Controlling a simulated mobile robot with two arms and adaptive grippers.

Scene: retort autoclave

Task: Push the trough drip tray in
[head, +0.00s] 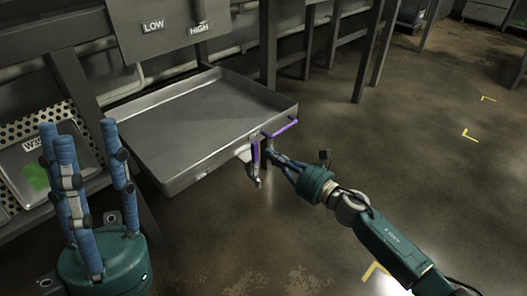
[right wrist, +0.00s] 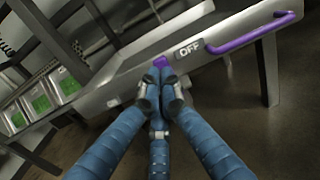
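The trough drip tray (head: 190,115) is a wide, shallow grey metal tray sticking out from under a panel in the head view. A purple bar handle (head: 283,129) is on its front right; it also shows in the right wrist view (right wrist: 255,33). My left gripper (head: 80,135) is open and empty, fingers upright, left of the tray.
A panel (head: 165,20) marked LOW and HIGH is above the tray's back. Perforated racks with a labelled tray (head: 40,160) stand at the left. An OFF label (right wrist: 189,48) is near the handle. Dark metal legs (head: 268,45) stand behind; the floor at right is open.

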